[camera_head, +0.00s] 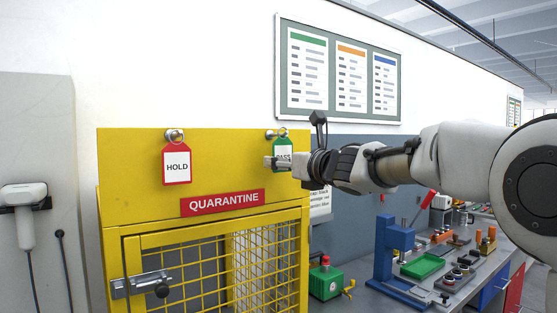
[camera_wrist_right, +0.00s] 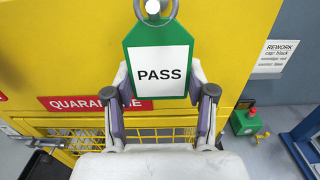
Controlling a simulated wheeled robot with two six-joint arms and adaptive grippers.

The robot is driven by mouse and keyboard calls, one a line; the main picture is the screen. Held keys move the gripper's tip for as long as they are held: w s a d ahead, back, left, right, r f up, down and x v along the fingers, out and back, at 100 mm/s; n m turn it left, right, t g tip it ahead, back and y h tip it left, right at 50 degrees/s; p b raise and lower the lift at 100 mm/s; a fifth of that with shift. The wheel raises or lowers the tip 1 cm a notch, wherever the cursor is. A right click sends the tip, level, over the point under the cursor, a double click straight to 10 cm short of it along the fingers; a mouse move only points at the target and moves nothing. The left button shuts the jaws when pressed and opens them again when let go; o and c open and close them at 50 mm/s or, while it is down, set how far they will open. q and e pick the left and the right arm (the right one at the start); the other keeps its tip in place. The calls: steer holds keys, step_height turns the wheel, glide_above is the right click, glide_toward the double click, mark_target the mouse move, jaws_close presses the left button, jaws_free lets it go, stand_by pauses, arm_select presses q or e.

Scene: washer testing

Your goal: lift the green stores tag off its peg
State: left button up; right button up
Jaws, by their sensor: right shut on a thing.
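The green tag (camera_head: 283,141), marked PASS, hangs by its ring on a peg (camera_head: 272,134) at the upper right of the yellow quarantine cage. In the right wrist view the green tag (camera_wrist_right: 161,45) is upright, its ring around the peg at the top edge. My right gripper (camera_head: 272,162) reaches in from the right and is shut on the tag's lower part, with a finger on each side edge in the wrist view (camera_wrist_right: 161,88). In the head view the gripper hides the tag's lower part. My left gripper is not in view.
A red HOLD tag (camera_head: 177,166) hangs on another peg to the left. The yellow cage (camera_head: 120,190) has a QUARANTINE sign (camera_head: 222,202) and a latched mesh door. At right, a workbench carries a blue press (camera_head: 391,250), a green tray (camera_head: 423,266) and a green box (camera_head: 326,281).

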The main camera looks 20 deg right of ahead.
steer(key=b+v, duration=0.2)
steer(key=v, duration=0.5)
steer(key=shift+r+b, duration=0.3)
steer(key=shift+r, duration=0.05)
stand_by(0.5)
